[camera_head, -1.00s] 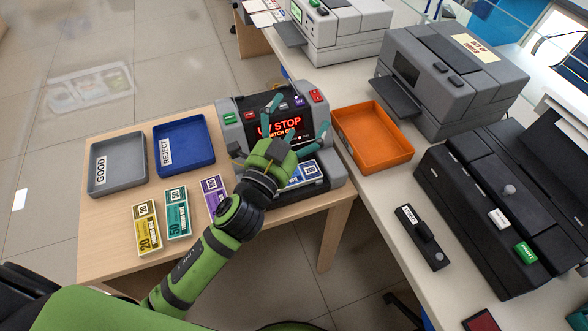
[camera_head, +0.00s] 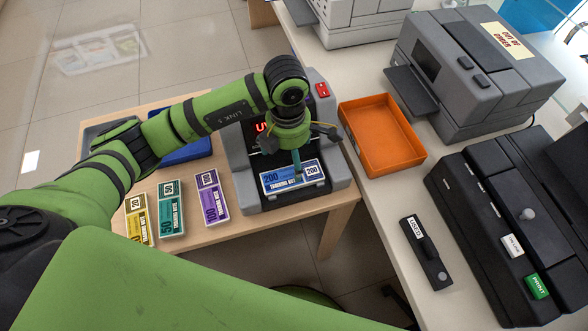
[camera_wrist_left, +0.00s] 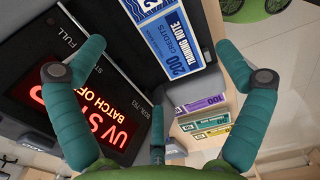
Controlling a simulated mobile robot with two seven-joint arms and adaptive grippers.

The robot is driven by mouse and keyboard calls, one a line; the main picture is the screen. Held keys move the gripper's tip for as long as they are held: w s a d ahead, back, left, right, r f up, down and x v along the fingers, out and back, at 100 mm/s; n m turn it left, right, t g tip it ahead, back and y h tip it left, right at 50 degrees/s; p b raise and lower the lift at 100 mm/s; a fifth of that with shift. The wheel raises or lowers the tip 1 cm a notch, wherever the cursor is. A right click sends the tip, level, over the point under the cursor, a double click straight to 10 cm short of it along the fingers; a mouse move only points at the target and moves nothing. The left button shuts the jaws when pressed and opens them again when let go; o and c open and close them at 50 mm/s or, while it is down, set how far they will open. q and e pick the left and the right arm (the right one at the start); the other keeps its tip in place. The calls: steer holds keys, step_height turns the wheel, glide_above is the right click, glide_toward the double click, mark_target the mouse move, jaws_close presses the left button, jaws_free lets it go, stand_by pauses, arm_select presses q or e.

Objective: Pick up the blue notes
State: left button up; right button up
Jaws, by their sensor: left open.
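The blue notes (camera_head: 279,183), a bundle marked 200, lie in the front tray of the grey counting machine (camera_head: 331,156). In the left wrist view the blue notes (camera_wrist_left: 176,45) show at the top, beyond the fingers. My left gripper (camera_head: 297,152) points down over the notes, with its teal fingers spread and nothing between them. One finger hides part of the bundle in the head view; I cannot tell whether it touches. The machine's red display (camera_wrist_left: 85,118) shows beside the left finger in the wrist view. My right gripper is not in view.
Yellow (camera_head: 138,218), teal (camera_head: 170,208) and purple (camera_head: 211,198) note bundles lie on the wooden table left of the machine. The blue reject tray (camera_head: 190,153) is partly behind my arm. An orange tray (camera_head: 382,135) sits on the counter to the right.

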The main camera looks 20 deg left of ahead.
mark_target(291, 172)
arm_select(q)
steer(key=shift+a+f, duration=0.25)
steer(key=shift+f, duration=0.1)
steer(key=f, duration=0.1)
steer(key=f+p, duration=0.1)
steer(key=f, duration=0.1)
steer(key=f+p, duration=0.1)
steer(key=f, duration=0.1)
steer(key=shift+d+f, duration=0.2)
steer(key=shift+d, duration=0.05)
steer(key=shift+f+p, duration=0.3)
steer(key=shift+f, duration=0.05)
steer(key=c, duration=1)
